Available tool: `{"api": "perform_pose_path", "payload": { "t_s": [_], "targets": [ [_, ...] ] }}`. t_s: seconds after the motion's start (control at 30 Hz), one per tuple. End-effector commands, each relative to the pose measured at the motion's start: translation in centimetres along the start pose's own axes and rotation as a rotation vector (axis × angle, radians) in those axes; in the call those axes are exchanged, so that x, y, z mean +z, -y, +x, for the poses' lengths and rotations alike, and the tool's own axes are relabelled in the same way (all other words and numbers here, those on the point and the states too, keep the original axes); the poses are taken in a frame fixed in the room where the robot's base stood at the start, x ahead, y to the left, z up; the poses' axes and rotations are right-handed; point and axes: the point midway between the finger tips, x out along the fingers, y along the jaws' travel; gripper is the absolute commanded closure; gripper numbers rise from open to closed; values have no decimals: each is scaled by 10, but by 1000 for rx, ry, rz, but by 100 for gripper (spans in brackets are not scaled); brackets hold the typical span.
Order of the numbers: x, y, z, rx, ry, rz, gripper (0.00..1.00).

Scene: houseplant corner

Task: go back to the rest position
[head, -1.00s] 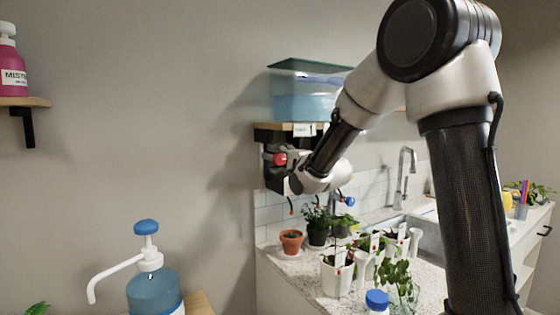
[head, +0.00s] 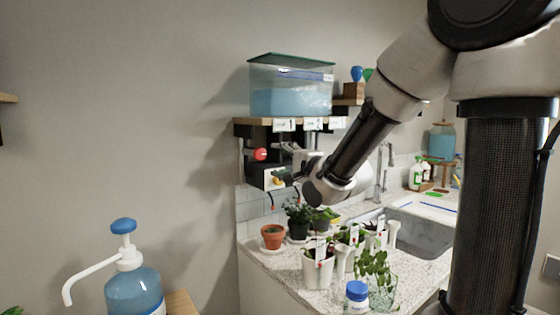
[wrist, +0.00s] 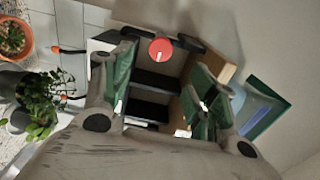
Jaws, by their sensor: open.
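My gripper (wrist: 158,82) is open in the wrist view, with its green-padded fingers apart and nothing between them. In the head view, my gripper (head: 289,178) is small and partly hidden by my wrist, so its fingers are hard to make out. It is beside a dark and white unit with a red knob (head: 260,154) under the wall shelf (head: 262,124). In the wrist view, the red knob (wrist: 160,49) lies beyond the fingertips, apart from them.
A lidded tank of blue liquid (head: 290,88) stands on the shelf. Potted plants, including a terracotta pot (head: 272,238), crowd the counter below, near the sink (head: 420,232). A blue pump bottle (head: 133,289) stands at lower left. Open wall lies left of the shelf.

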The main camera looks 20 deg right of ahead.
Motion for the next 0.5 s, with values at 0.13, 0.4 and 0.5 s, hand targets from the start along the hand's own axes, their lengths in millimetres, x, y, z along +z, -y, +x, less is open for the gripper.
{"api": "perform_pose_path", "payload": {
  "t_s": [0.13, 0.4, 0.5],
  "targets": [
    [0, 0, 0, 0, 0, 0, 42],
    [-19, -10, -26, 149, -66, -210, 42],
    [-37, -26, -65, 341, -91, -433, 42]
  ]
}}
